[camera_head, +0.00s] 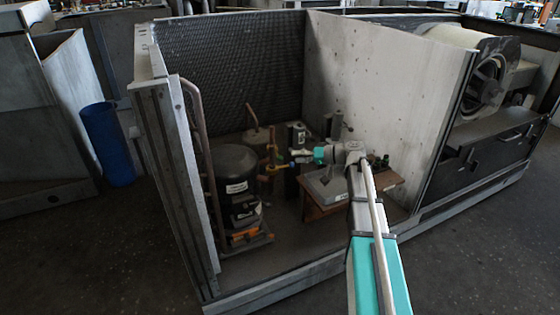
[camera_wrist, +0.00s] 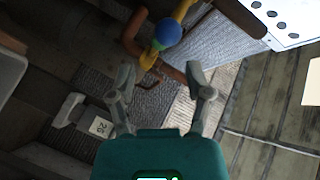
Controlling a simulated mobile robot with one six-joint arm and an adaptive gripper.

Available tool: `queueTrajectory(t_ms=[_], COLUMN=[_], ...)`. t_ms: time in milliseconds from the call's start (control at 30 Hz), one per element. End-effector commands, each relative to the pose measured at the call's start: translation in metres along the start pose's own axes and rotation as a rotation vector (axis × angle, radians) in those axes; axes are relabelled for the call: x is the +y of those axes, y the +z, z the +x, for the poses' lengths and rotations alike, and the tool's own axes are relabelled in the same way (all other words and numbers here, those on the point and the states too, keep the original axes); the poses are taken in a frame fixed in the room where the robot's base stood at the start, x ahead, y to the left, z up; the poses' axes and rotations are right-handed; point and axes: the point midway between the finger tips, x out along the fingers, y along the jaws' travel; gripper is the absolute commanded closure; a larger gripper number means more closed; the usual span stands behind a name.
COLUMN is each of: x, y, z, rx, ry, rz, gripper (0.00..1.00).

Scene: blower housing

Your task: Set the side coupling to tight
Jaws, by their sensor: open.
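A round blue cap (camera_wrist: 167,32) sits on a yellow fitting (camera_wrist: 150,57) joined to copper-brown pipe in the wrist view. This may be the side coupling; no label shows, and I cannot tell its setting. My gripper (camera_wrist: 160,71) is open, with its two fingers spread just short of the fitting. Nothing is held between them. In the head view my gripper (camera_head: 293,160) reaches left from the arm's end toward the brown and yellow pipework (camera_head: 272,160). The blue cap is too small to make out clearly there.
A black compressor (camera_head: 235,168) stands left of the pipework. A grey box on a brown wooden board (camera_head: 395,178) lies under my arm. The housing's pale inner wall (camera_head: 380,85) rises behind it. A small tag marked 26 (camera_wrist: 101,127) shows in the wrist view.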

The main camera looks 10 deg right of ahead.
Motion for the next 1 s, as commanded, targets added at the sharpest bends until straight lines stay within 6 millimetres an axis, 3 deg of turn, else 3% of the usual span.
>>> queueTrajectory(t_ms=[200,400,900,933,1000], x=[0.001,0.001,0.000,0.000,0.000], y=[0.001,0.000,0.000,0.000,0.000], z=[0.034,0.056,0.066,0.066,0.066], rx=[-0.002,-0.001,0.000,0.000,0.000], ry=[-0.001,0.000,0.000,0.000,0.000], rz=[0.001,0.001,0.001,0.001,0.001], gripper=[0.35,0.35,0.35,0.37,0.50])
